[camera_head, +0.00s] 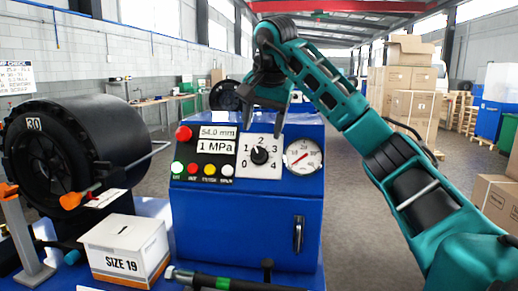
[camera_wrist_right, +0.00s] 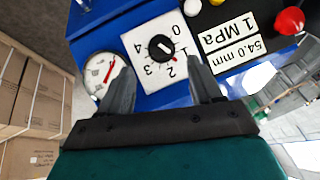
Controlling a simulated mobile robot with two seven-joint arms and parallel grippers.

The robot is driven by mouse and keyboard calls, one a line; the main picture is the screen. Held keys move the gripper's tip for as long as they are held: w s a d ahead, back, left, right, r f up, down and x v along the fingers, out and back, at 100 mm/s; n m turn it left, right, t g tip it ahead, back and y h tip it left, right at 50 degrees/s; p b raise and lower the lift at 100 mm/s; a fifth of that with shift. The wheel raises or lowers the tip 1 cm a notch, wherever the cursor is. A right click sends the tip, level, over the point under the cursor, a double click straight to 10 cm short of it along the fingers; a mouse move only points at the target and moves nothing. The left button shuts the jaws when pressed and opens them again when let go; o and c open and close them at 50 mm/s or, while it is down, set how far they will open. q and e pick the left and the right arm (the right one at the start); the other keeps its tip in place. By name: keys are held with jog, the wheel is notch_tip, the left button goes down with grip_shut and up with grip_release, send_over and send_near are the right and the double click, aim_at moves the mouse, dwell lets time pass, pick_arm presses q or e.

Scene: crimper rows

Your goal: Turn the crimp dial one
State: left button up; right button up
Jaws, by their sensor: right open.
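The crimp dial (camera_head: 260,155) is a black round knob on a white plate numbered 0 to 4, on the front of a blue control box (camera_head: 250,222). My left gripper is not in view.
A pressure gauge (camera_head: 303,155) sits right of the dial. A 54.0 mm and 1 MPa display (camera_head: 217,139), a red button (camera_head: 184,133) and several small coloured buttons are left of it. A black crimper head (camera_head: 70,150) and a SIZE 19 box (camera_head: 124,249) stand further left.

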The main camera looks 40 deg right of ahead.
aim_at(259, 150)
jog(key=x, duration=0.7)
jog(key=shift+w+f, duration=0.15)
jog(key=shift+f, duration=0.1)
jog(key=c, duration=1.1)
